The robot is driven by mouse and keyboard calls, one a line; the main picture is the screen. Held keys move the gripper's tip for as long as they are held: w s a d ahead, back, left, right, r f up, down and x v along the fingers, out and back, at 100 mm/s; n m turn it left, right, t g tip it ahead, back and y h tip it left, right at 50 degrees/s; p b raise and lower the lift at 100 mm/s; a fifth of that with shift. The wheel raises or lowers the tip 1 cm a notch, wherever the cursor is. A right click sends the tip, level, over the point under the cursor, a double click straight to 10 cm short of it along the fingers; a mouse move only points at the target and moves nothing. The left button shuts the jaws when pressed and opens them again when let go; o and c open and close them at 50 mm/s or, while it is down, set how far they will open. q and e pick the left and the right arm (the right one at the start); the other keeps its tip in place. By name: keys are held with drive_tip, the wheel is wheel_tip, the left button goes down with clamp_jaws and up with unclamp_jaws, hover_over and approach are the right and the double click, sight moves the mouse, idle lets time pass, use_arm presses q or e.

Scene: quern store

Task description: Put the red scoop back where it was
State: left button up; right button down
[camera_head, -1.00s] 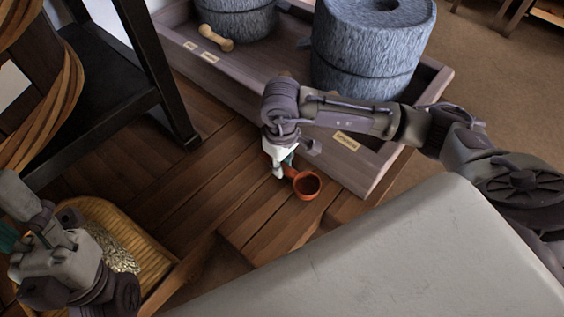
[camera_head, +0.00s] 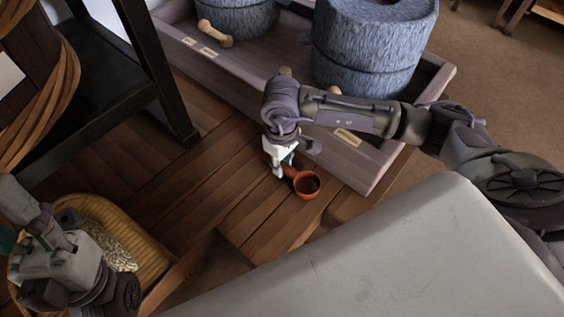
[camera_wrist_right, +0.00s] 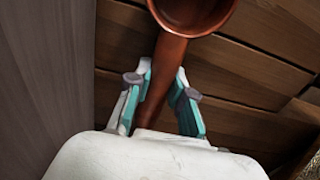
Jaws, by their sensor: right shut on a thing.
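The red scoop (camera_head: 306,186) is in my right gripper (camera_head: 281,170), in front of the wooden trough in the head view. Its round bowl faces up and looks dark inside. In the right wrist view the scoop's handle (camera_wrist_right: 166,75) runs between the teal-padded fingers of my right gripper (camera_wrist_right: 163,100), which are shut on it. The bowl is at the top edge there. I cannot tell whether the scoop touches the wooden surface below. My left gripper shows at the lower left of the head view, over a basket; its fingertips are not clear.
A wooden trough (camera_head: 262,88) holds two grey stone querns (camera_head: 368,45) and a wooden handle (camera_head: 214,34). A yellow basket (camera_head: 150,262) with pale grain stands at lower left. A dark stand (camera_head: 172,95) is at left. Bare planks lie between stand and trough.

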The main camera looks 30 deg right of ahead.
drive_tip(key=c, duration=0.9)
unclamp_jaws()
drive_tip(key=shift+c, duration=0.2)
